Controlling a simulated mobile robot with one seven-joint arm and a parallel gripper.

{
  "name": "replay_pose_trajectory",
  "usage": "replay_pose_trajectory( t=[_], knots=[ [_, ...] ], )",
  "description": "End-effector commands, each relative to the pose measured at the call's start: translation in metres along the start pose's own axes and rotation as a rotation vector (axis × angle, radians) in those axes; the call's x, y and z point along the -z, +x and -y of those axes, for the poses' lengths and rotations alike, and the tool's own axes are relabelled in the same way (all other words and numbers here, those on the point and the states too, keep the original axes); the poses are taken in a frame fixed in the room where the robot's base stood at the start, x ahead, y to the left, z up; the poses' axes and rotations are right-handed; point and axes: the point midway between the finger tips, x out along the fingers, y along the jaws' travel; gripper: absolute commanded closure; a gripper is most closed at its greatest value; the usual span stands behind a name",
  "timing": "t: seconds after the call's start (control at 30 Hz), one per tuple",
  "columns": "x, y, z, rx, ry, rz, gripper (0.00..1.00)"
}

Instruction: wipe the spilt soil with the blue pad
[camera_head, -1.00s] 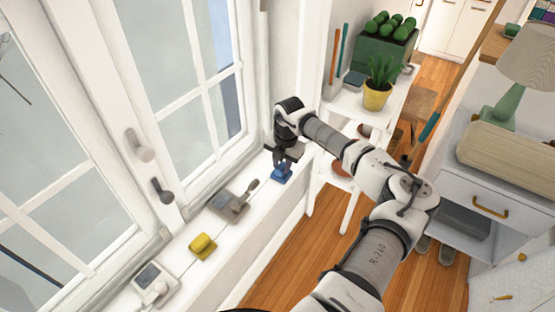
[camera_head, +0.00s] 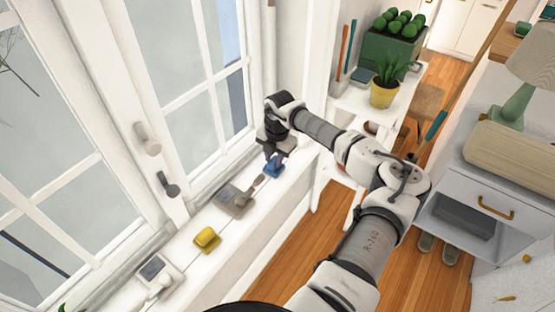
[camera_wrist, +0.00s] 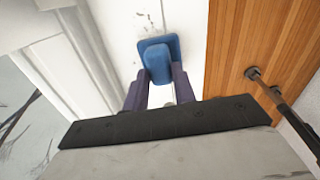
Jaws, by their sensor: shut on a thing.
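The blue pad (camera_head: 272,171) is on the white window sill (camera_head: 186,262), at its far part, and my gripper (camera_head: 274,160) is shut on its raised grip from above. In the wrist view the pad (camera_wrist: 158,62) shows between the two dark fingers of my gripper (camera_wrist: 160,80), with its flat base towards the sill. I cannot tell whether the base touches the sill. A few small dark specks (camera_wrist: 139,14) lie on the white surface beyond the pad in the wrist view; they may be soil. I see no clear soil patch in the head view.
A grey pad-like thing with a handle (camera_head: 234,201) lies close to the blue pad. A yellow pad (camera_head: 207,238) and a white device with a dark screen (camera_head: 153,270) are nearer on the sill. A potted plant (camera_head: 384,94) stands on a white shelf beyond. The window handle (camera_head: 168,186) juts out.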

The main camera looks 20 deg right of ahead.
Motion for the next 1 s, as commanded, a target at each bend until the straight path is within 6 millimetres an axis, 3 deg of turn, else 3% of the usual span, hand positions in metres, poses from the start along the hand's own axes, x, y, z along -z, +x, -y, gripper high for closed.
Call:
replay_pose_trajectory(
  t=[0.3, 1.0],
  knots=[
    [-0.002, 0.005, -0.026, -0.001, -0.001, 0.0, 1.0],
    [-0.005, 0.007, -0.066, -0.007, -0.002, 0.002, 1.0]
  ],
)
